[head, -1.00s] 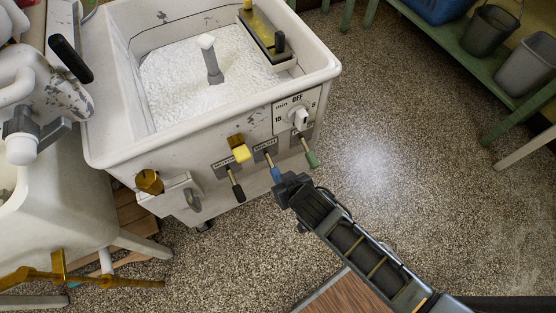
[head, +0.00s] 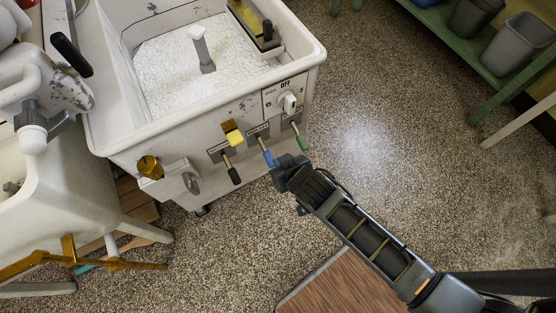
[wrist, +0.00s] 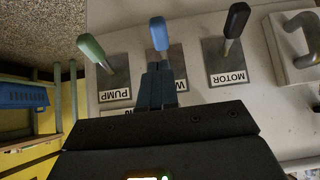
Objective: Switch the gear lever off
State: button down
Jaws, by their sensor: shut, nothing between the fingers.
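The washer's front panel carries a row of levers. A blue-handled lever (head: 268,158) is in the middle, a green-handled lever (head: 302,141) to its right, and a black-handled lever (head: 233,175) to its left. In the wrist view the green lever's plate reads PUMP and the black lever's MOTOR. The blue lever's plate starts with W and is partly hidden. No plate reads gear. My gripper (wrist: 157,82) is shut and empty, its fingertips over the blue lever's lower shaft; I cannot tell whether they touch. In the head view my gripper (head: 279,174) is close by the blue handle.
A yellow-knobbed part (head: 235,138) sits above the levers, and a white timer dial (head: 289,102) is at the upper right. The white tub (head: 112,104) holds pale, foamy contents. A sink (head: 60,190) is at left, a green shelf (head: 475,62) at right. The floor between is clear.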

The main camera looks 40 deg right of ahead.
jog(key=v, duration=0.7)
jog(key=shift+s, duration=0.4)
jog(key=s+r+t, duration=0.3)
jog(key=s+r, duration=0.7)
jog(key=r, duration=0.3)
jog(key=s+d+r+n+t+y, duration=0.1)
jog(key=s+r+t, duration=0.2)
jog(key=s+r, duration=0.7)
notch_tip(320, 180, up, 3)
jog(key=shift+d+r+n, duration=0.15)
jog(key=shift+d+n, duration=0.15)
jog(key=shift+d, duration=0.05)
